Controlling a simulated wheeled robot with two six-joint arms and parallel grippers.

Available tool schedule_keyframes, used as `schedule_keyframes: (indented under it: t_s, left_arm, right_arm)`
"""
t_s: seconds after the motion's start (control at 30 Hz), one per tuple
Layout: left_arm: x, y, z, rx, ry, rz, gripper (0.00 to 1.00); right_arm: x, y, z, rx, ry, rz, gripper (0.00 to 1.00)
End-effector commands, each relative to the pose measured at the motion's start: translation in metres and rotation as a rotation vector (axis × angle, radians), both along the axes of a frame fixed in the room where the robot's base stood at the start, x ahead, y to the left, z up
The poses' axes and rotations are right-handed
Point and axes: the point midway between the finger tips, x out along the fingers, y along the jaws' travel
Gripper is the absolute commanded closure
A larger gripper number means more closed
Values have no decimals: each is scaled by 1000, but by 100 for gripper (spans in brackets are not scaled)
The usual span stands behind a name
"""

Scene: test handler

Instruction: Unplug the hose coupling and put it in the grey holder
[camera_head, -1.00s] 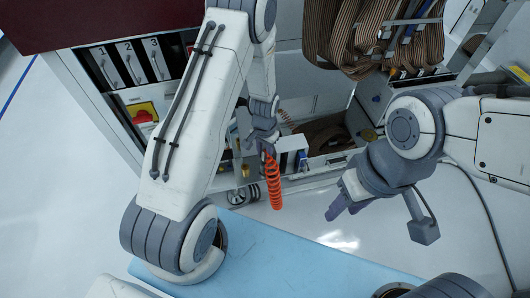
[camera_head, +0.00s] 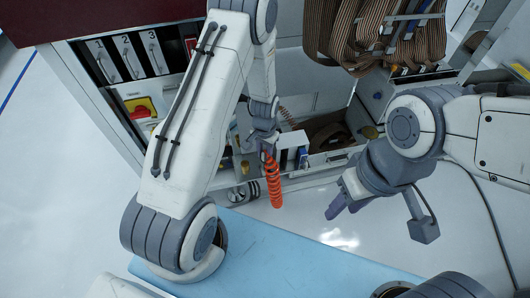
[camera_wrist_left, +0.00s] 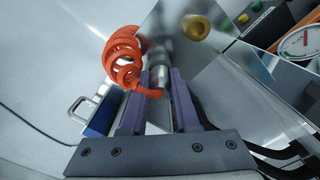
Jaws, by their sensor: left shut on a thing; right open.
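My left gripper (camera_head: 266,147) is in front of the open machine. In the left wrist view its two purple fingers (camera_wrist_left: 158,80) are shut on the silver hose coupling (camera_wrist_left: 157,66). The orange coiled hose (camera_head: 273,184) hangs below this gripper; its coil also shows in the left wrist view (camera_wrist_left: 122,58). A brass fitting (camera_wrist_left: 196,27) is beyond and right of the coupling, apart from it in the picture. I cannot tell whether the coupling's far end is seated in anything. My right gripper (camera_head: 346,207) is open and empty over the floor. I cannot pick out the grey holder with certainty.
Numbered modules (camera_head: 127,57) and a red-yellow switch (camera_head: 142,108) are at the machine's left. Brown ribbon cables (camera_head: 345,35) hang above. A blue-topped surface (camera_head: 270,255) is in front. A round gauge (camera_wrist_left: 298,42) is close at right in the left wrist view.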

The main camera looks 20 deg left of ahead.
Motion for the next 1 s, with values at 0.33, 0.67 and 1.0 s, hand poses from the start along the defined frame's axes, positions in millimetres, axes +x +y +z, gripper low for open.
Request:
schedule_keyframes:
  t_s: [0.33, 0.67, 1.0]
  left_arm:
    - [0, 0, -5, 0, 0, 0, 36]
    - [1, 0, 0, 0, -2, 0, 36]
    - [1, 0, 62, 0, -4, 0, 36]
  right_arm:
    - [0, 0, -3, 0, 0, 0, 56]
    - [0, 0, -1, 0, 0, 0, 56]
    - [0, 0, 16, 0, 0, 0, 56]
